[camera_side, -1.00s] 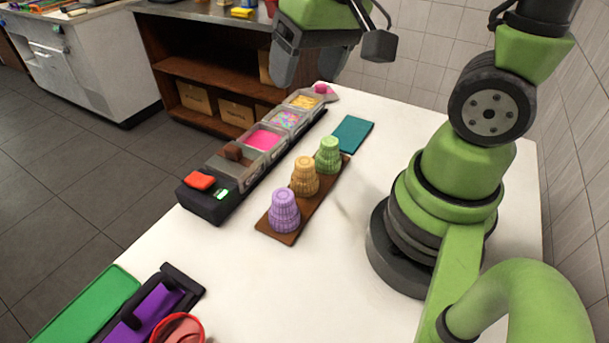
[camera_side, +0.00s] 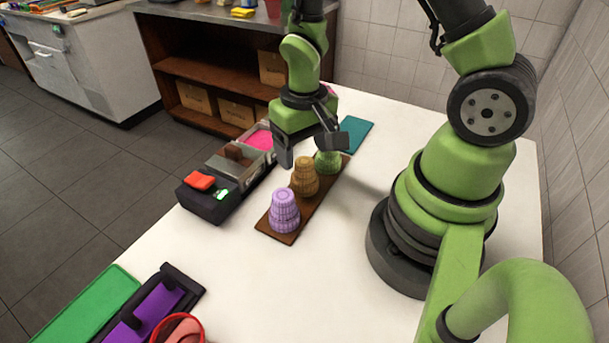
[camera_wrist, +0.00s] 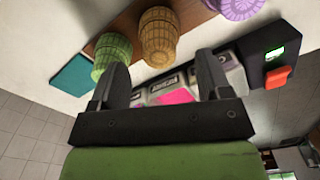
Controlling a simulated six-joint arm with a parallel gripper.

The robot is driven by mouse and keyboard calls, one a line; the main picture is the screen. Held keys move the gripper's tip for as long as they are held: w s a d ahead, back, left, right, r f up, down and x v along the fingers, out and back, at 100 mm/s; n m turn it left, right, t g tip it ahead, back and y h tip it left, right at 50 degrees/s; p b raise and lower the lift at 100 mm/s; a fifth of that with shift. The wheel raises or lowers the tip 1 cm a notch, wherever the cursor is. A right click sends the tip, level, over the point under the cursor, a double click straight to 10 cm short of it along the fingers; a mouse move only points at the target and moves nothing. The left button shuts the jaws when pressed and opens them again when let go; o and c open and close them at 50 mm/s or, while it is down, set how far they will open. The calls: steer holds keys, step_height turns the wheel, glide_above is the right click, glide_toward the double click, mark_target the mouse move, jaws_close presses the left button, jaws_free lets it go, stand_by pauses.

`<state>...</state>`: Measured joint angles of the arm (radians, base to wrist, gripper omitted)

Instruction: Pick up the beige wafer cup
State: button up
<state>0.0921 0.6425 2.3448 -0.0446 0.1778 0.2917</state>
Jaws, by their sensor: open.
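The beige wafer cup (camera_side: 304,178) stands upside down in a stack in the middle of a brown board (camera_side: 274,236). It also shows in the wrist view (camera_wrist: 158,38), beyond the gap between my fingers. A purple cup stack (camera_side: 284,212) stands nearer the side camera, and a green one (camera_side: 327,163) stands on the far side. My gripper (camera_side: 312,150) is open and empty, above and close to the beige and green cups. In the wrist view my two fingers (camera_wrist: 160,82) are apart. The top of the green stack is partly hidden by my gripper in the side view.
A topping station with a red block (camera_side: 200,181) and pink topping (camera_side: 260,140) runs along the left of the board. A teal mat (camera_side: 355,132) lies behind. A green tray (camera_side: 85,305) and a red-rimmed bowl (camera_side: 180,328) are at the front left. The white table (camera_side: 300,290) is clear in front.

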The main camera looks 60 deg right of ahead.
mark_target(304, 161)
steer(key=shift+f, duration=2.4)
steer(key=c, duration=0.8)
